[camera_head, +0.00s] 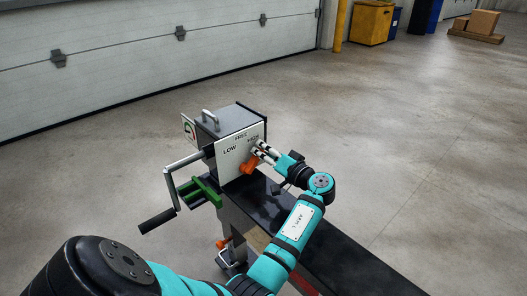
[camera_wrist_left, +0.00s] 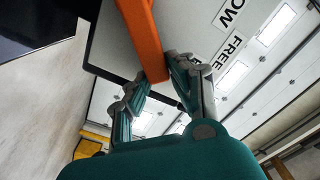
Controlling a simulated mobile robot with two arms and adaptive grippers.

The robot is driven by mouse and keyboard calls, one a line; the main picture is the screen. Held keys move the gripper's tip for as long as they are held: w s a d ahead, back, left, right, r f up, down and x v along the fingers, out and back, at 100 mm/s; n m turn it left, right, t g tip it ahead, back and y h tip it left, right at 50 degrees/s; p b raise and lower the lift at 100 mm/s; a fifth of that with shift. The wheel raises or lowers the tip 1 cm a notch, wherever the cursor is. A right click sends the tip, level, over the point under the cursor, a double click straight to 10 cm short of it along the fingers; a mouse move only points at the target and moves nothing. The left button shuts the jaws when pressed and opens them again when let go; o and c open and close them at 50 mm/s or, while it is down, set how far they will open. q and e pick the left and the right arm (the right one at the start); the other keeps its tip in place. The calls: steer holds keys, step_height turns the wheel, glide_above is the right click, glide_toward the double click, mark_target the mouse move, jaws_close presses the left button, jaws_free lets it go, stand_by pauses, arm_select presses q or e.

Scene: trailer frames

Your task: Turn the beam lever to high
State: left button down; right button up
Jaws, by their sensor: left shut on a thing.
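The orange beam lever (camera_head: 248,167) is on the white label plate (camera_head: 229,157) of a grey metal box (camera_head: 221,124). The plate reads LOW on the left and FREE in the middle, with a small label on the right by my gripper. My left gripper (camera_head: 261,151) reaches in from the right and is shut on the lever. In the left wrist view the orange lever (camera_wrist_left: 142,35) runs between the fingertips of my left gripper (camera_wrist_left: 152,82). My fingers partly hide the lever in the head view, so its exact setting is hard to tell. My right gripper is not in view.
A crank with a black grip (camera_head: 157,220) sticks out left of the box, near a green part (camera_head: 205,190). A dark beam (camera_head: 345,262) runs toward the lower right under my arm. Open concrete floor surrounds it; a yellow bin (camera_head: 371,22) stands far back.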

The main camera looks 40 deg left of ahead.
arm_select(q)
steer(key=shift+r, duration=0.1)
steer(key=c, duration=1.2)
jaws_free()
steer(key=shift+o, duration=0.2)
steer(key=s+d, duration=0.1)
steer(key=d, duration=1.1)
